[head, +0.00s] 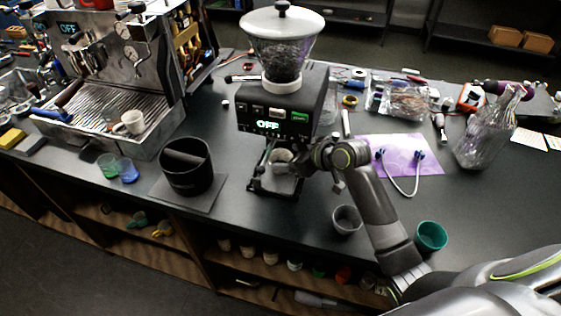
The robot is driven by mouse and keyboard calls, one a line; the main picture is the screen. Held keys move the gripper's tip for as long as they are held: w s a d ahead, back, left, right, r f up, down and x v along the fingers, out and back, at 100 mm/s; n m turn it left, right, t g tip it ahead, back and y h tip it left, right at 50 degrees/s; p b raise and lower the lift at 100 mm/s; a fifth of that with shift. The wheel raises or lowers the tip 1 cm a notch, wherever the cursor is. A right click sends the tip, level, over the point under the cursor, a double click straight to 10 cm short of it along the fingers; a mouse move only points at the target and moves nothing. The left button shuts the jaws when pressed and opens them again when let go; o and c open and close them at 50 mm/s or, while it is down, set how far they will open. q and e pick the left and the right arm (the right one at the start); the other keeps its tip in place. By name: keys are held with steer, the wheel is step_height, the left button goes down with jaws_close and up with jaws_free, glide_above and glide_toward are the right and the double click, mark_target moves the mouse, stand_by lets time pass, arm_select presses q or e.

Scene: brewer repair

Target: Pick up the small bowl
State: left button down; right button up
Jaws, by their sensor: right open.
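The grinder (262,135) stands mid-counter, with a clear bean hopper on top and a lit green "OFF" display. A small pale bowl-like cup (282,157) sits under its spout, partly hidden by my gripper; I cannot tell for sure that it is the small bowl. My right gripper (303,160) reaches in from the right and is open at the front of the grinder, right beside this cup. Whether its fingers touch the cup cannot be made out. A grey cup (346,220) stands on the counter below my right wrist. My left gripper is not in view.
A black knock box (188,167) stands on a mat left of the grinder. A teal cup (431,237) is near the front edge, right of my forearm. An espresso machine (115,75) fills the left.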

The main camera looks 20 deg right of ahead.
mark_target(273, 159)
steer(key=shift+w+a+f, duration=0.15)
steer(key=shift+w+a, duration=0.05)
steer(key=shift+w+a+f+p, duration=0.3)
steer(key=shift+w+f+p, duration=0.1)
steer(key=shift+w+f, duration=0.1)
steer(key=p+x, duration=0.1)
steer(key=x, duration=0.1)
steer(key=shift+w+a+f, duration=0.15)
steer(key=shift+a+f, duration=0.05)
steer(key=shift+f, duration=0.15)
steer(key=shift+w+a+f, duration=0.25)
steer(key=shift+w+f, duration=0.15)
steer(key=c, duration=0.7)
